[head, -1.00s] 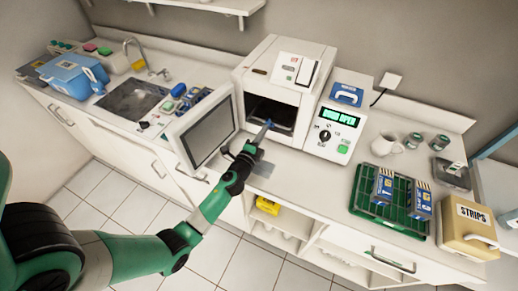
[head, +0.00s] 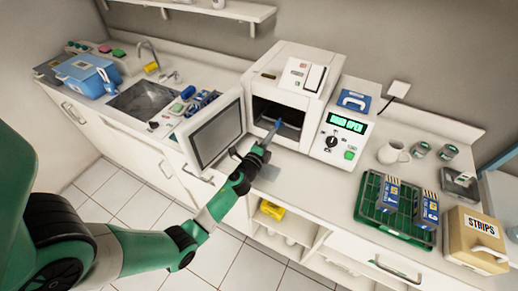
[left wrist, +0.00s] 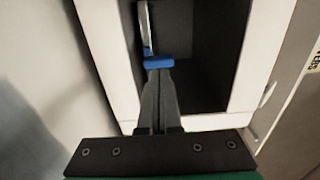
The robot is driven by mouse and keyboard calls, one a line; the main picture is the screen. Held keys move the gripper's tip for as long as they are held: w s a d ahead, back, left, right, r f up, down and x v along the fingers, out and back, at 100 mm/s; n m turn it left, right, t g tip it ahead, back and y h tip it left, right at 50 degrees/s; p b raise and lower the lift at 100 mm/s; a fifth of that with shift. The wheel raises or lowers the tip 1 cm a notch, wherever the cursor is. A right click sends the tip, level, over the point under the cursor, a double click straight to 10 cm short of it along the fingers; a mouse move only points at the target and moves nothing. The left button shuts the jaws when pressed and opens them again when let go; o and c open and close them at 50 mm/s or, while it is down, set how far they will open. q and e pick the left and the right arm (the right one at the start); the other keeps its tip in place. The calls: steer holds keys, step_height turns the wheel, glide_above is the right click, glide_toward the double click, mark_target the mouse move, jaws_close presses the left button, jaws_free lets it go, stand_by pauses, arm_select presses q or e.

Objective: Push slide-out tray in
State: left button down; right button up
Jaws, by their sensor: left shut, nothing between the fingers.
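The white sterilizer (head: 325,84) on the counter has its door (head: 217,135) swung open to the left. The slide-out tray lies inside the dark chamber. The left wrist view shows its metal edge (left wrist: 146,25) and a blue handle (left wrist: 160,62) at its near end; the handle also shows in the head view (head: 278,125). My left gripper (left wrist: 158,72) is shut and empty. Its fingertips are at the chamber mouth, right at the blue handle and seeming to touch it. The fingers hide part of the tray. My right gripper is not in view.
The control panel (head: 346,125) stands right of the chamber. Further right are a mug (head: 393,153), a green rack (head: 374,208) with blue boxes and a STRIPS box (head: 474,240). A sink (head: 145,98) is at the left. The open door stands close beside my left gripper.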

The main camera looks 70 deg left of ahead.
arm_select(q)
steer(key=v, duration=1.1)
steer(key=shift+s+d, duration=0.2)
steer(key=shift+d, duration=0.1)
